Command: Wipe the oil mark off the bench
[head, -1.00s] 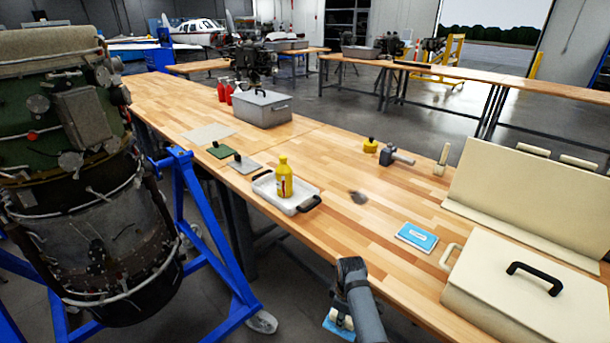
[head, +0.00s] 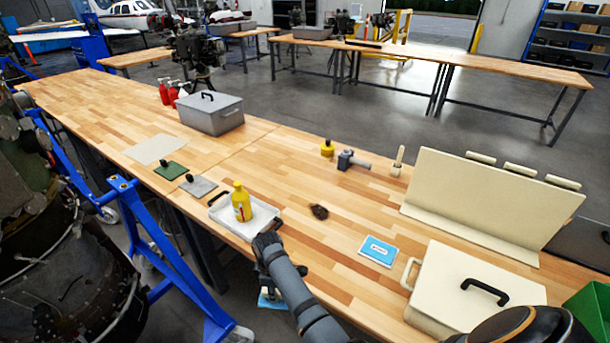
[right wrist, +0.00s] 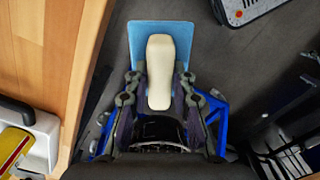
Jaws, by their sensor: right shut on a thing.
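The oil mark (head: 319,211) is a small dark patch on the wooden bench (head: 340,280), right of the white tray. My right gripper (head: 268,284) is beside the bench's near edge, off the bench top. It is shut on the cream handle of a wiper (right wrist: 160,70) with a flat blue pad. In the head view the blue pad (head: 270,299) shows partly below the gripper, over the floor. In the right wrist view my right gripper (right wrist: 158,102) has a finger on each side of the handle. My left gripper is out of view.
A white tray (head: 262,222) with black handles holds a yellow bottle (head: 241,204). A blue-and-white pack (head: 379,250) lies right of the mark. A cream case (head: 465,285) stands at the right, a grey box (head: 215,118) farther back. The bench around the mark is clear.

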